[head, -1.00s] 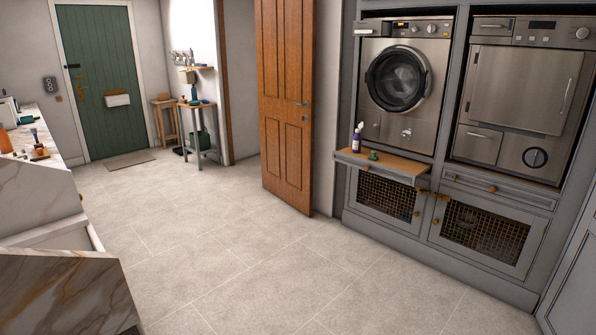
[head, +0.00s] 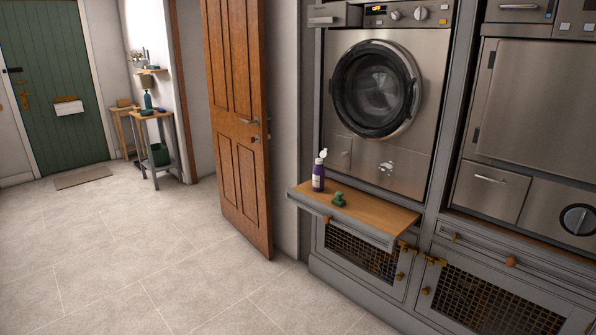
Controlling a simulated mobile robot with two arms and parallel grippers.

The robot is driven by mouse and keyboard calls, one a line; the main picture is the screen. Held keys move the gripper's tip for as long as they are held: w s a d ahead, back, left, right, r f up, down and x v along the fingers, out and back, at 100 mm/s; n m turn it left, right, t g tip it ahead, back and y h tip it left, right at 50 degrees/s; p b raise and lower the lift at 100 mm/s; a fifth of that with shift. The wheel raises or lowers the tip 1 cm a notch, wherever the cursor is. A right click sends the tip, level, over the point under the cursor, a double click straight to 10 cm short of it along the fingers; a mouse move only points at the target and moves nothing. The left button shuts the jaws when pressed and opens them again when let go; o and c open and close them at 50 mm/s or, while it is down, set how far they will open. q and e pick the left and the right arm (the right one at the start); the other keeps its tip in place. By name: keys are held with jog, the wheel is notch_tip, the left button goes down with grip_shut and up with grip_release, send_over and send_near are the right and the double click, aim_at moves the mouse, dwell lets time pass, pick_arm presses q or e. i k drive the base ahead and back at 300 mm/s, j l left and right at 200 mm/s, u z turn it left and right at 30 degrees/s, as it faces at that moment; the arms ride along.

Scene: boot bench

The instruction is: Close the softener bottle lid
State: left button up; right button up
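The softener bottle (head: 318,177) is purple with a white lid (head: 322,155). It stands upright on the left part of a pull-out wooden shelf (head: 382,211) below the washing machine. The lid looks flipped up and open. Neither of my grippers is in the head view.
A small green object (head: 338,199) sits on the shelf beside the bottle. The washing machine (head: 376,90) stands behind the shelf, with its round door shut. A wooden door (head: 238,120) stands open to the left. The tiled floor (head: 150,265) in front is clear.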

aim_at(323, 154)
jog(key=i+l+u, duration=0.2)
jog(key=i+l, duration=0.55)
jog(key=i+l+u, duration=0.15)
jog(key=i+u, duration=0.15)
jog(key=u, duration=0.15)
jog(key=i+l+u, duration=0.3)
jog(key=u, duration=0.2)
